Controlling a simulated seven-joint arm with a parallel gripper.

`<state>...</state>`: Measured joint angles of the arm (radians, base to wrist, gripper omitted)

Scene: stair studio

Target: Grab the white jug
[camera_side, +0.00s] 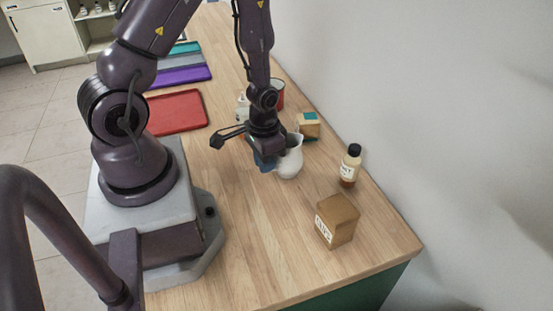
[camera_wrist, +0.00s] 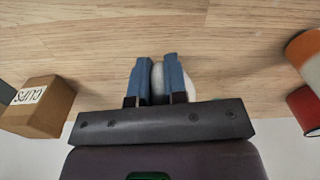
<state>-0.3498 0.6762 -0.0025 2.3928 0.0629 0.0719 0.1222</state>
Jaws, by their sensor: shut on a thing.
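The white jug (camera_side: 290,160) stands on the wooden counter near its middle, just right of my gripper in the side view. My gripper (camera_side: 265,160) points down at it, and its blue fingers are partly hidden there by the jug and the hand. In the wrist view my gripper (camera_wrist: 156,80) has its two blue fingers on either side of a white part of the jug (camera_wrist: 158,76), shut on it. Most of the jug is hidden behind the fingers and the hand in the wrist view.
A smaller box (camera_side: 308,125) and a red container (camera_side: 279,95) are behind. Red (camera_side: 177,112) and purple (camera_side: 181,76) trays lie further back. The front counter is clear.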

